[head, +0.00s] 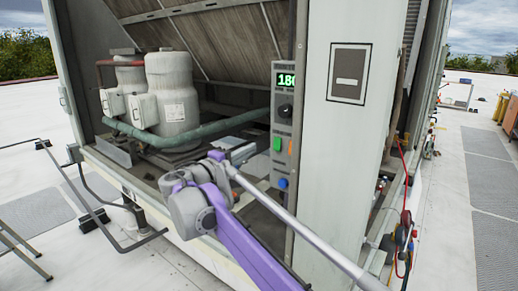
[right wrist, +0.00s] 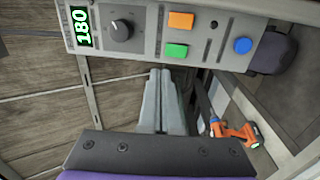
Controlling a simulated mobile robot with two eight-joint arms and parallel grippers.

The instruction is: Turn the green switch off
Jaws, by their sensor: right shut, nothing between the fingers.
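The green switch (head: 277,143) sits on the narrow grey control panel (head: 283,160), beside an orange switch (head: 290,147). In the right wrist view the green switch (right wrist: 176,50) is just above the fingertips. My right gripper (head: 243,151) is left of the green switch in the head view. In the right wrist view its two grey fingers (right wrist: 162,74) are together with nothing between them. A gap seems to show between the fingertips and the switch, but I cannot tell its depth. My left gripper is not in view.
The panel also has a green display reading 180 (head: 286,80), a black knob (head: 285,110) and a blue button (head: 282,183). Large grey tanks (head: 172,92) and a green pipe (head: 215,128) stand inside the cooler. An orange power drill (right wrist: 235,130) lies below the panel.

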